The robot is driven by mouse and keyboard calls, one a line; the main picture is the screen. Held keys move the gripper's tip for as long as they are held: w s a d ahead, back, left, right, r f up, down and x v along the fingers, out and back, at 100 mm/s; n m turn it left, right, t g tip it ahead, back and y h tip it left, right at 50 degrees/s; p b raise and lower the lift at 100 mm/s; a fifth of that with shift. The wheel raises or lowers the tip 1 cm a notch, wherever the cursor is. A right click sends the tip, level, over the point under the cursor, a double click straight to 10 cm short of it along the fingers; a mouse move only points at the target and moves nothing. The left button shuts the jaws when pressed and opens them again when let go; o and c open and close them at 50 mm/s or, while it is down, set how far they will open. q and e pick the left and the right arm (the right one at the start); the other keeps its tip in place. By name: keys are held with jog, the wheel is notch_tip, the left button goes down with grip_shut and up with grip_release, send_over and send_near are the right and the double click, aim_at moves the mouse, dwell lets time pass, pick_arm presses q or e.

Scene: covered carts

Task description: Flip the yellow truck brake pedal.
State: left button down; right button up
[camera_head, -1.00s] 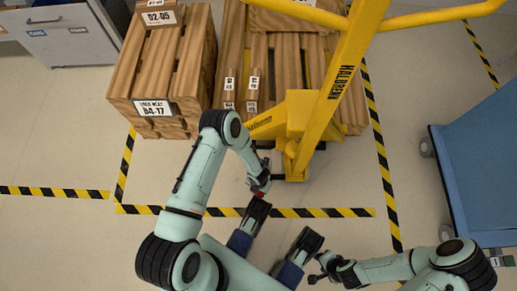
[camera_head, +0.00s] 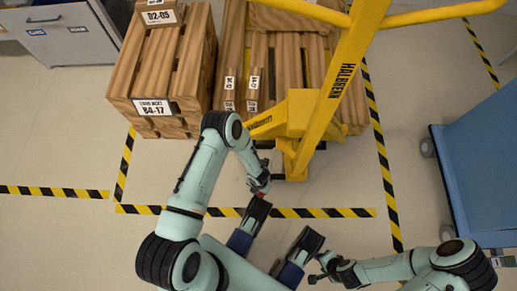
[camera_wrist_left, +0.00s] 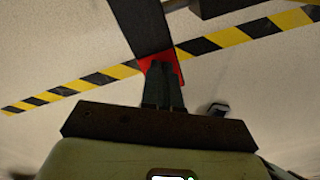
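The yellow truck (camera_head: 295,112) stands at top centre, with its tall handle rising to the top edge. A small red part (camera_wrist_left: 174,68), which looks like the brake pedal, sits at the end of a dark bar (camera_wrist_left: 142,22) in the left wrist view. Only a sliver of red shows in the head view, beside my left gripper (camera_head: 261,188). My left gripper's fingers (camera_wrist_left: 163,68) are together, their tips over or against the red part; contact is unclear. My right gripper (camera_head: 316,279) is low at centre right, away from the truck; its opening is too small to judge.
Wooden crates (camera_head: 160,75) stand left of the truck, and a slatted wooden load (camera_head: 285,65) is behind it. A blue cart (camera_head: 490,165) stands at the right. Yellow-black floor tape (camera_head: 330,212) crosses below the truck. Open floor lies at the left.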

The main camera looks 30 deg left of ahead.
pick_arm(q)
jog(key=shift+f, duration=0.15)
jog(key=shift+r+p, duration=2.3)
jog(key=shift+r, duration=1.25)
